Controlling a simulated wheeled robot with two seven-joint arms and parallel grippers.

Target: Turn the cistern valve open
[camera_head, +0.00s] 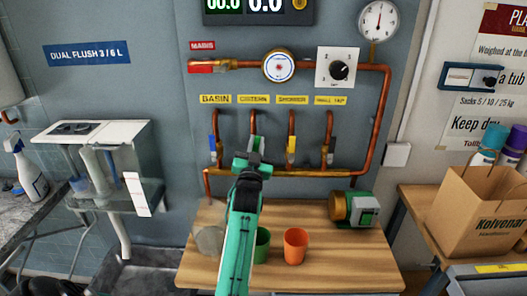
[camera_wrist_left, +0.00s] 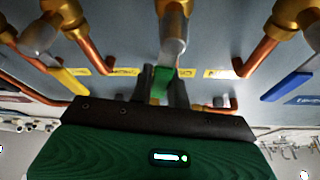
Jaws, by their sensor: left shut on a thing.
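The cistern valve is the second of several valves in a row, under the yellow label "CISTERN" (camera_head: 253,99). In the head view my left gripper (camera_head: 250,158) is at this valve and covers most of it. In the left wrist view the green cistern lever (camera_wrist_left: 160,84) lies between the two dark fingers of my left gripper (camera_wrist_left: 161,88), which are shut on it. The lever's exact angle is hard to tell. The brass valve body (camera_wrist_left: 176,10) is just beyond it. My right gripper is not in view.
The blue basin lever (camera_head: 213,149) and yellow shower lever (camera_head: 291,149) are close on either side. A copper pipe (camera_head: 300,173) runs below the valves. On the wooden bench (camera_head: 330,262) stand an orange cup (camera_head: 295,246), a green cup (camera_head: 262,245) and a green-and-brass device (camera_head: 355,209).

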